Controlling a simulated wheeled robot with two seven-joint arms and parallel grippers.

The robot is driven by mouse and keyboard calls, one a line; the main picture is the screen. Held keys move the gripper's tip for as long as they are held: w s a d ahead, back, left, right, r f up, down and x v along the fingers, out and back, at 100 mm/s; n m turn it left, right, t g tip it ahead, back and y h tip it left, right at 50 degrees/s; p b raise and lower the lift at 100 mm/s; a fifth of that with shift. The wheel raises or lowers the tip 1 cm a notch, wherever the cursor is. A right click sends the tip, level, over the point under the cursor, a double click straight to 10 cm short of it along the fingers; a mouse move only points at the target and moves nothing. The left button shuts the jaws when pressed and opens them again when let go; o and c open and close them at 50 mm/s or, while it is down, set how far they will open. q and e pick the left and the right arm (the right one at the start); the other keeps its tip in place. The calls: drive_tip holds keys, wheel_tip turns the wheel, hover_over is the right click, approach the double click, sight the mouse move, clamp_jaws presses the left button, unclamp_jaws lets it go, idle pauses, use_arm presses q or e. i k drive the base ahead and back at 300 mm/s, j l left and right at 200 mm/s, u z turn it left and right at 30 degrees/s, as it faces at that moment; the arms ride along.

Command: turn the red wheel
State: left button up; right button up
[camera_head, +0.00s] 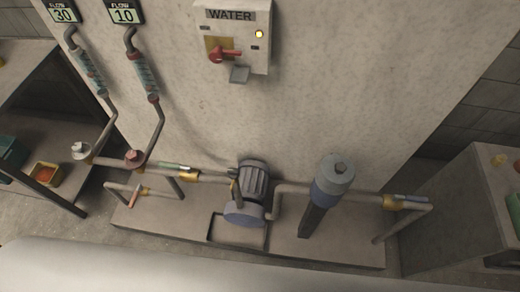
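A small dull red wheel (134,158) sits on the pipework at the left, at the foot of the pipe below the flow gauge marked 10 (124,12). A pale whitish wheel (81,150) sits to its left, on the pipe below the flow gauge marked 30 (62,11). The red wheel is seen from above and nothing covers it. Its turn position is too small to tell. Neither of my grippers shows in the head view.
A WATER box (255,50) with a red switch (222,56) and a lit yellow lamp hangs on the wall. A grey pump (253,183) and a blue-grey cylinder (335,180) stand on the plinth. A table (30,105) is at left, a cabinet (465,215) at right.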

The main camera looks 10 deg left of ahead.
sight(134, 160)
drive_tip(key=u, duration=1.5)
